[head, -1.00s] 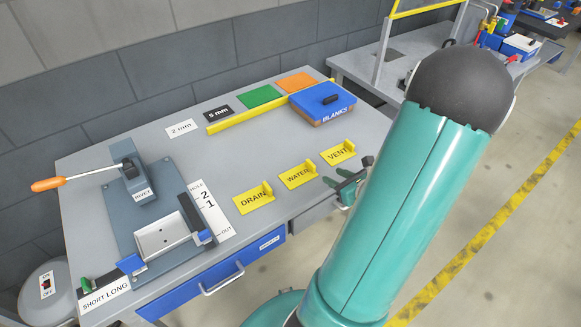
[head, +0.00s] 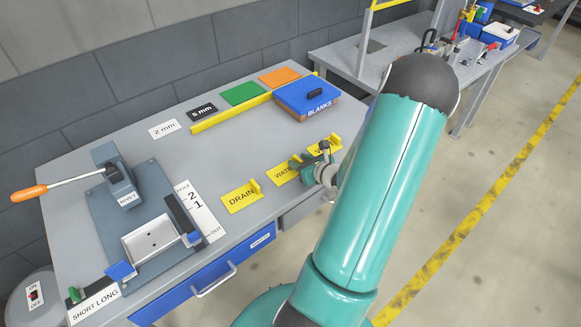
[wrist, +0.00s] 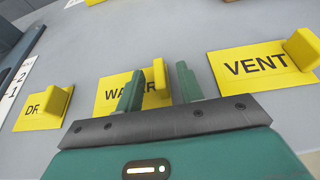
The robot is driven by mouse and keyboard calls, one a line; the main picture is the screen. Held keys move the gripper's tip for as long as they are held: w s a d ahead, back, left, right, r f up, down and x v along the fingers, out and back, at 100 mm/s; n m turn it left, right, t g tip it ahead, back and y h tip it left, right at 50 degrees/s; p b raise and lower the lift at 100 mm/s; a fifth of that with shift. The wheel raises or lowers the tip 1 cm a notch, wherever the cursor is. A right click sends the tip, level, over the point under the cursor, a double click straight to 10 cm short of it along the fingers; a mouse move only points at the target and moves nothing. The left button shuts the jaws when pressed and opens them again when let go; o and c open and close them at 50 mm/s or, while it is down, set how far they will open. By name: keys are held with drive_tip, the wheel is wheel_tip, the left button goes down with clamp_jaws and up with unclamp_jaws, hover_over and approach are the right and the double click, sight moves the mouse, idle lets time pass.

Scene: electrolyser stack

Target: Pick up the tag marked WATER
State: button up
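The yellow WATER tag (head: 278,175) lies flat on the grey bench, in the middle of a row of three tags. In the wrist view the WATER tag (wrist: 106,92) is partly covered by my left finger, and its upright tab (wrist: 161,76) shows between the two green fingers. My gripper (wrist: 158,72) is open, with a gap on both sides of the tab. In the head view my gripper (head: 298,164) is over the right part of the WATER tag and hides its tab. I cannot tell how far down the fingers reach along the tab.
The DRAIN tag (head: 240,197) lies to the left and the VENT tag (wrist: 252,68) close on the right. Behind are a yellow bar (head: 228,113) and the blue BLANKS box (head: 300,96). A rivet press (head: 121,187) stands at the left.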

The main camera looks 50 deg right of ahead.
drive_tip(key=shift+x, duration=0.9)
clamp_jaws()
drive_tip(key=shift+r, duration=0.2)
